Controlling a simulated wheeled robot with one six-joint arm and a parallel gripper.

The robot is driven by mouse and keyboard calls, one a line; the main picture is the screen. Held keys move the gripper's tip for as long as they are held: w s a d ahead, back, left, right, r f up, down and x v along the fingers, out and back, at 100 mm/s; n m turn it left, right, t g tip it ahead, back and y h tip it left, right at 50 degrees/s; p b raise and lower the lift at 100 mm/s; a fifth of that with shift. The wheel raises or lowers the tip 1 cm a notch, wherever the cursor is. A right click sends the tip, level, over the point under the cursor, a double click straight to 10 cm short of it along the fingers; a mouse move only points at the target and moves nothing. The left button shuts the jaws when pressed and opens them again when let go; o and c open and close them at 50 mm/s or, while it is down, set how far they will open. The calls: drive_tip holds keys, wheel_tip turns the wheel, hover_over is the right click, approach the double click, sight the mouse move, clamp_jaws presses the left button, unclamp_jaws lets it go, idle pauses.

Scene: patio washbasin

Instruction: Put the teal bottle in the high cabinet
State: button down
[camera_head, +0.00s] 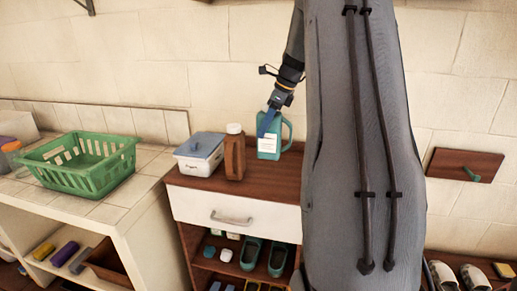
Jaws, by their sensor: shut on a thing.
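The teal bottle (270,146) has a looped handle and a white label. It is upright over the back of the brown top of a small drawer cabinet. I cannot tell whether its base touches that top. My gripper (267,122) comes down from above and is shut on the bottle near its upper part, with a blue finger in front of it. My grey arm hides the area to the right of the bottle. No high cabinet can be made out in this view.
A brown bottle with a white cap (235,153) and a white tub with a blue-grey lid (200,152) stand left of the teal bottle. A green basket (84,163) sits on the tiled counter (140,186). A brown wall board with a peg (465,165) is at right.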

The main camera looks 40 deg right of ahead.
sight(265, 143)
drive_tip(key=shift+f+p, duration=0.85)
drive_tip(key=shift+f, duration=2.4)
drive_tip(key=c, duration=0.9)
unclamp_jaws()
